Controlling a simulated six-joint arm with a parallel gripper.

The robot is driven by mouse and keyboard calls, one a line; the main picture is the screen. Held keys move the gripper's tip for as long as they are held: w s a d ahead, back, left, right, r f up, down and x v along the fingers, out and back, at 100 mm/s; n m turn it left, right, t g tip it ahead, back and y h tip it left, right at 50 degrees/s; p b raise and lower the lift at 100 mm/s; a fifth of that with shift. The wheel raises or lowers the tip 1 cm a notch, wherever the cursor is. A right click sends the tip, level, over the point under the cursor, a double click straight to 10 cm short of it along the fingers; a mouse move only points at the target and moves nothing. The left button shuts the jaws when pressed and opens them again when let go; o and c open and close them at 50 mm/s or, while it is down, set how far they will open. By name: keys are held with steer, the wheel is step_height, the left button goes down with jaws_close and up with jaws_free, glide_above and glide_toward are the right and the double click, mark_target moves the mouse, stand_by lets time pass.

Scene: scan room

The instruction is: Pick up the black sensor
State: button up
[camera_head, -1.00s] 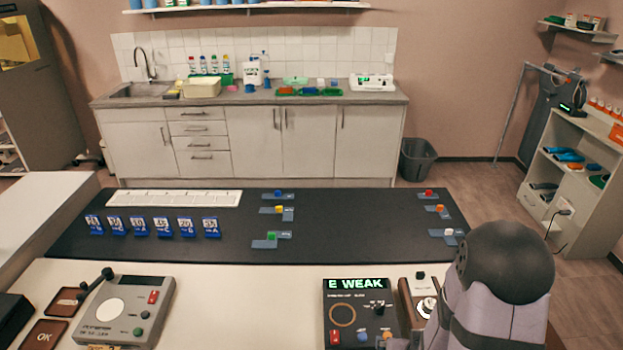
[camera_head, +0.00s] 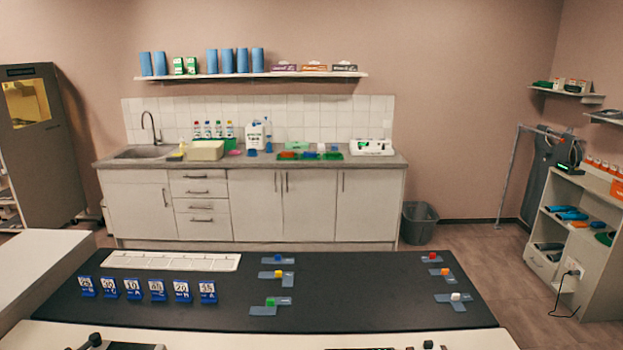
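I cannot pick out a black sensor for certain in the head view. The black bench top (camera_head: 370,290) holds several small coloured blocks on grey-blue plates: blue (camera_head: 278,258), yellow (camera_head: 278,274) and green (camera_head: 270,302) in the middle, red (camera_head: 432,257), orange (camera_head: 445,271) and white (camera_head: 455,296) at the right. A row of blue numbered cards (camera_head: 157,289) stands at the left, in front of a long white tray (camera_head: 171,262). My gripper is out of view.
Only the tops of devices show at the bottom edge, including a dark lever knob (camera_head: 95,340). Behind the bench stand a sink counter (camera_head: 300,163), a bin (camera_head: 418,222) and a shelf unit (camera_head: 571,235) at the right. Open floor lies between.

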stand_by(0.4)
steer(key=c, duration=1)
